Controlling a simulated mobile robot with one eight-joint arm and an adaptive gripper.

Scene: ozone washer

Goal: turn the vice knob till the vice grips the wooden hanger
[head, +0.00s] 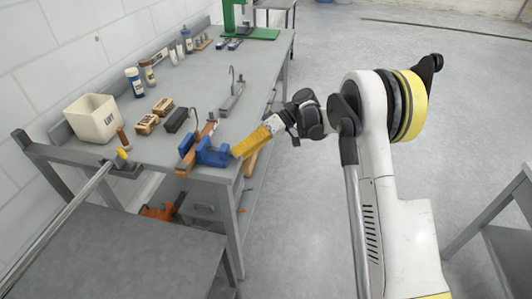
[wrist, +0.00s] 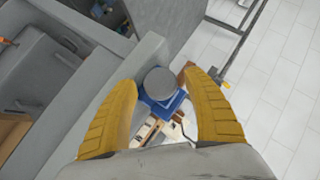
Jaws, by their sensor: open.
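The blue vice (head: 213,156) sits at the front edge of the grey workbench (head: 165,150). The brown wooden hanger (head: 186,163) is at the vice's left side, slanting across its jaws; whether the jaws touch it I cannot tell. In the wrist view the round grey vice knob (wrist: 160,82) lies between my fingertips, with the blue vice (wrist: 172,103) behind it and a bit of the brown hanger (wrist: 186,73) to the right. My gripper (head: 240,152) has yellow fingers and is open around the knob (wrist: 160,80), with gaps visible. The head view hides the knob behind the fingers.
A cream bin (head: 92,119), wooden brushes (head: 147,124), a dark block (head: 177,120) and bottles (head: 134,82) stand on the bench behind the vice. A grey table (head: 120,262) is at the lower left. Open floor (head: 320,60) lies right of the bench.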

